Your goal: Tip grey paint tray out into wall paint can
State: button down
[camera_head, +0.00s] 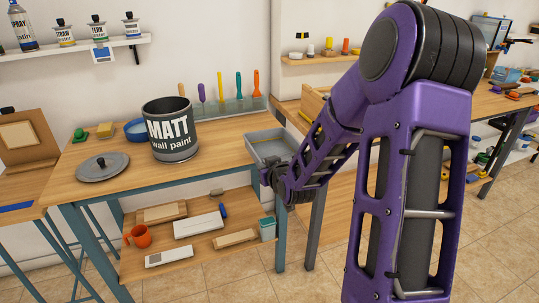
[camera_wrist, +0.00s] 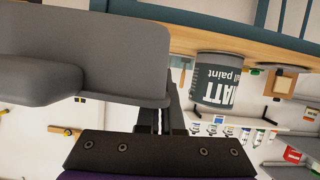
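The wall paint can (camera_head: 173,141) is dark grey with white "MATT wall paint" lettering and stands upright and open on the wooden workbench. It also shows upside down in the wrist view (camera_wrist: 221,84). The grey paint tray (camera_head: 266,136) is at the bench's right end, to the right of the can and apart from it. It looks roughly level, and its contents cannot be made out. My gripper (camera_head: 272,178) is at the tray's near edge. In the wrist view its dark fingers (camera_wrist: 165,118) are closed at the edge of the tray (camera_wrist: 120,55), which fills the upper left.
A round grey lid (camera_head: 103,167) lies left of the can. A lower shelf (camera_head: 130,262) holds several items.

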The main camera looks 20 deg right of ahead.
jog(key=s+a+f+p, duration=0.1)
jog(key=s+a+f, duration=0.6)
jog(key=f, duration=0.4)
jog(key=shift+f+p, duration=0.25)
jog(key=shift+p, duration=0.1)
jog(key=shift+s+a, duration=0.1)
